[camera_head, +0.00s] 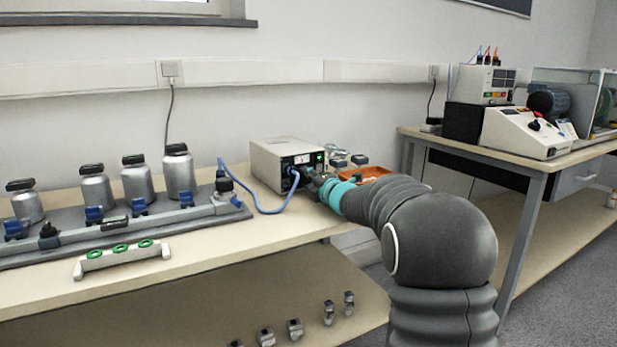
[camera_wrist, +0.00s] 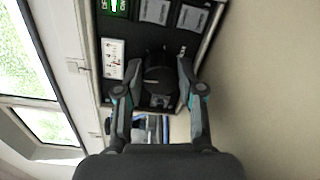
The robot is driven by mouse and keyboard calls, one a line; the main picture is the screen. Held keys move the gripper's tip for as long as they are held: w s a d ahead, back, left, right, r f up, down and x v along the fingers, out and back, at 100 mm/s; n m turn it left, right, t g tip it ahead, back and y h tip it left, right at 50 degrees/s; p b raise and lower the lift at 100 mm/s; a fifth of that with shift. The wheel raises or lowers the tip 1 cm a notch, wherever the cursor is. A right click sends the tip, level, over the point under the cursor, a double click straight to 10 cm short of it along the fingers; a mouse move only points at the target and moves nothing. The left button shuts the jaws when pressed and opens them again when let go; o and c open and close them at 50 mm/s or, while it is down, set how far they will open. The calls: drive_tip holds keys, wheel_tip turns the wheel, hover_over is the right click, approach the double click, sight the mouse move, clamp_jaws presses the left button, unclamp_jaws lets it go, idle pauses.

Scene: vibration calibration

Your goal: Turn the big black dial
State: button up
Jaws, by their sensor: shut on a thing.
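The big black dial (camera_wrist: 157,80) is on the dark front panel of a white box-shaped device (camera_head: 275,162). In the wrist view it shows a light pointer line. My gripper (camera_wrist: 154,85) is at the panel with one finger on each side of the dial, shut on it. In the head view my gripper (camera_head: 312,178) reaches the device's front from the right. The arm and gripper hide the dial there. A green lit switch (camera_wrist: 115,7) and a small white label plate (camera_wrist: 112,59) are on the same panel.
A blue cable (camera_head: 255,205) runs from the device's front across the table (camera_head: 215,255). Several metal canisters (camera_head: 180,173) stand on a grey rail fixture to the left. An orange tray (camera_head: 372,172) lies behind my wrist. A second bench (camera_head: 480,147) with equipment stands at right.

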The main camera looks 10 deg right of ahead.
idle(0.4)
drive_tip(key=o, duration=1.1)
drive_tip(key=shift+o, duration=0.2)
drive_tip(key=v, duration=1.2)
